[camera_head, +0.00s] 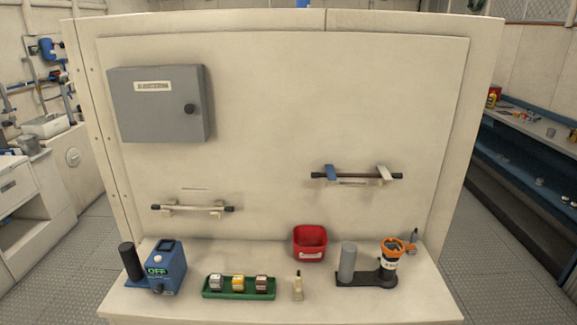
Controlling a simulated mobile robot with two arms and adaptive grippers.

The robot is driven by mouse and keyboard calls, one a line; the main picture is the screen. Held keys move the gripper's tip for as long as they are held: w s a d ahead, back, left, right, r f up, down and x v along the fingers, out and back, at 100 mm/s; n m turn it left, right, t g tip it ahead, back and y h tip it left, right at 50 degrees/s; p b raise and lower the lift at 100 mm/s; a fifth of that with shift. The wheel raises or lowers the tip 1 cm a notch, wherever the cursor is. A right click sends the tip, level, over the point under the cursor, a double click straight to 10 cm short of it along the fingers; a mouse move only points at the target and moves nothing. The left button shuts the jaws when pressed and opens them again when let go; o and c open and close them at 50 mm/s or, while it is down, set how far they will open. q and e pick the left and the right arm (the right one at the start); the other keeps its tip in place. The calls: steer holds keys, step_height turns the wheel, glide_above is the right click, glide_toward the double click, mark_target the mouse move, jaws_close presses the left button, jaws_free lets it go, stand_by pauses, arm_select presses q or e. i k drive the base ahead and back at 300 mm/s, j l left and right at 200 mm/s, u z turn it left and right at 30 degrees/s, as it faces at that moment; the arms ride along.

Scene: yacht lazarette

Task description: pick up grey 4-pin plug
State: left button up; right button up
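A green tray (239,293) sits on the front of the cream bench top, left of centre. It holds three small blocky plugs in a row. The left one is the grey plug (216,282), the middle one is a yellow plug (238,283), and the right one is a brown plug (262,284). The pins are too small to tell. Neither of my grippers is in the head view.
Left of the tray stands a blue device (166,267) marked OFF. Right are a small cream bottle-like item (298,287), a red bin (310,243), and a dark base (364,279) with a grey cylinder (347,262) and an orange-topped part (391,252). A grey cabinet (160,104) hangs behind.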

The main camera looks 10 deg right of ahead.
mark_target(414, 233)
steer(key=z, duration=1.3)
